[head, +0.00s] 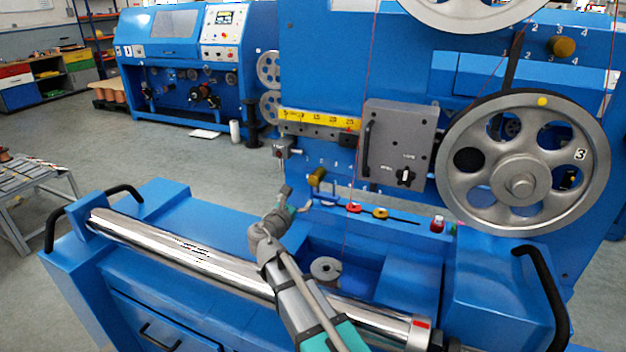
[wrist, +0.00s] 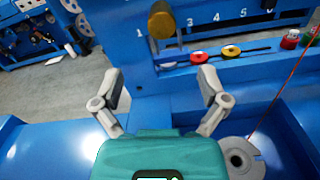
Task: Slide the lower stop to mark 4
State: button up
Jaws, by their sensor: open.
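The lower stop is a round brass knob (head: 316,177) on the blue machine front. In the wrist view, the brass knob (wrist: 161,22) stands between marks 1 and 3, with no numeral readable behind it. Mark 4 (wrist: 216,17) is to its right. My gripper (wrist: 162,84) is open and empty, its two fingers spread below the knob in the picture and apart from it. In the head view my gripper (head: 292,202) is just below and left of the knob, partly hidden by my own arm.
A slot with a red button (wrist: 200,57) and a yellow button (wrist: 231,51) runs below the marks. A metal spool (head: 325,269) sits in the tray at right. Another brass knob (head: 561,46) is higher up. A polished roller (head: 180,252) crosses the front.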

aim_at(313, 181)
jog(key=x, duration=1.4)
jog(key=shift+s, duration=0.1)
grip_shut()
jog(key=s+d, duration=0.1)
jog(key=d, duration=0.2)
jog(key=s+d, duration=0.1)
jog(key=d, duration=0.2)
jog(key=s+d, duration=0.2)
jog(key=d, duration=0.1)
jog(key=shift+d, duration=0.25)
jog(key=shift+w, duration=0.1)
grip_release()
